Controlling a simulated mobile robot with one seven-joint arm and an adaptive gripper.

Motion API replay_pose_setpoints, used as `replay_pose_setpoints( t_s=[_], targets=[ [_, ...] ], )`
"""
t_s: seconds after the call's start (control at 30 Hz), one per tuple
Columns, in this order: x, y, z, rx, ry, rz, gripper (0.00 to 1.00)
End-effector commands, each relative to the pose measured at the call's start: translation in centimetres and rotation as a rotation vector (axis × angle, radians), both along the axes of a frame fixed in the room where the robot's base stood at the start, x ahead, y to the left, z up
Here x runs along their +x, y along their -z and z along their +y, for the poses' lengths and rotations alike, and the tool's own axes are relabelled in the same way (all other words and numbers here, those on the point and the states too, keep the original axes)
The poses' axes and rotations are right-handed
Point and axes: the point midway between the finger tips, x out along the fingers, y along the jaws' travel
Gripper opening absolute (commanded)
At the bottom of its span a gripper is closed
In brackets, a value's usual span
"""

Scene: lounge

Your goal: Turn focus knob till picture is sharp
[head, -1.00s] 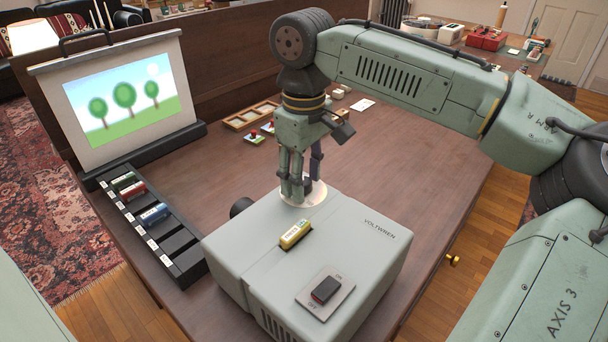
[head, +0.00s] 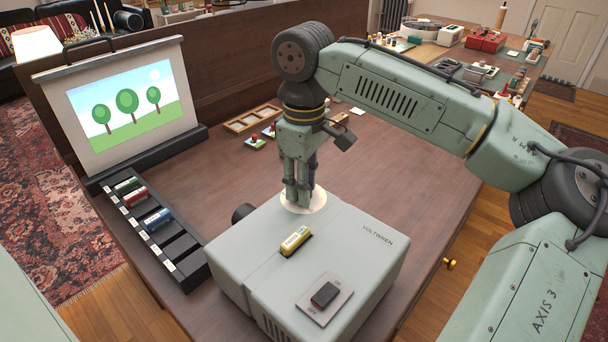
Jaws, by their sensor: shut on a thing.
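The projector (head: 340,240) is a grey box on the table, with its lens (head: 242,212) on the side toward the screen. My gripper (head: 299,200) points down at the projector's far top corner and is shut on the focus knob. The knob itself is mostly hidden by the fingers; a pale round disc (head: 316,205) shows around their tips. The screen (head: 125,100) at the back left shows a picture of several green trees, a sun and blue sky. The picture's edges look crisp.
A yellow cartridge (head: 295,240) sits in the projector's top, near a black switch (head: 324,294) on a plate. A black rack (head: 180,255) with coloured cartridges stands left. A wooden tray (head: 250,118) and small pieces lie behind. The table's right side is clear.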

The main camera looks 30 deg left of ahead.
Motion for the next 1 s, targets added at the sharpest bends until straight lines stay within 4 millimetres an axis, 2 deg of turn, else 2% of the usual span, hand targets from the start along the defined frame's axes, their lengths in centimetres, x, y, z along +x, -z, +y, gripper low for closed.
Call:
replay_pose_setpoints(
  t_s=[0.2, 0.57, 0.6, 0.9, 1.0],
  targets=[
    [-0.04, -0.24, 0.05, 0.002, -0.117, 0.002, 0.0],
    [0.02, -0.03, -0.01, 0.0, -0.135, -0.001, 0.0],
    [0.02, -0.03, -0.01, 0.0, -0.135, -0.001, 0.29],
    [0.02, -0.02, -0.01, 0.0, -0.134, 0.0, 0.48],
    [0.02, -0.02, 0.0, 0.0, -0.134, 0.0, 0.48]
  ],
)
